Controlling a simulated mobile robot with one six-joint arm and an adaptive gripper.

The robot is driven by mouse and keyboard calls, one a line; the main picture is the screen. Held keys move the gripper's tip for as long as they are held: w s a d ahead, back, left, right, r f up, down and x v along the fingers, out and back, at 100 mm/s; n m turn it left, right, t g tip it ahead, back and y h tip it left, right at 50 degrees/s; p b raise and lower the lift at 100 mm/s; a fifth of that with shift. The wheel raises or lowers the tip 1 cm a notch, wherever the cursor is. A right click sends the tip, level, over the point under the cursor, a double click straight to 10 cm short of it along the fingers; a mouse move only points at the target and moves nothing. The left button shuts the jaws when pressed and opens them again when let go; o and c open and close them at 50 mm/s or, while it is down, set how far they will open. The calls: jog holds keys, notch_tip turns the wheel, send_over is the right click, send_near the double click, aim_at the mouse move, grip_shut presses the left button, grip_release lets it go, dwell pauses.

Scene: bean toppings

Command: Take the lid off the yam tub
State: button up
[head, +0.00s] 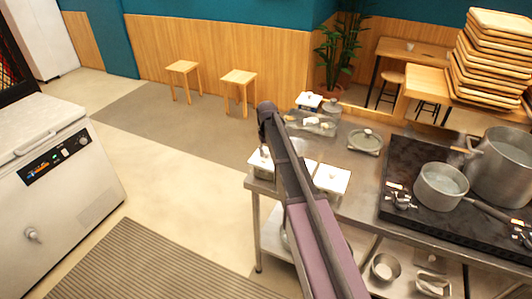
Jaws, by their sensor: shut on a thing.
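Several small tubs with white lids stand at the left end of the steel counter. My gripper (265,153), small and partly hidden behind my arm, points down at the leftmost white-lidded tub (255,165) and is shut on its lid. I cannot tell whether the lid is raised off the tub. Another white-lidded tub (332,179) stands to the right of my arm, and one between them is mostly covered by it. No labels are readable, so I cannot tell which is the yam tub.
Wooden trays (490,60) are stacked behind. A white chest machine (50,180) stands left; the floor between is clear.

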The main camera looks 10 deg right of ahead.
aim_at(267, 151)
jog(key=shift+r+p, duration=1.45)
jog(key=shift+r, duration=0.1)
jog(key=s+r+p, duration=0.1)
jog(key=s, duration=1.5)
jog(key=shift+r+p, duration=0.35)
jog(key=shift+a, duration=0.2)
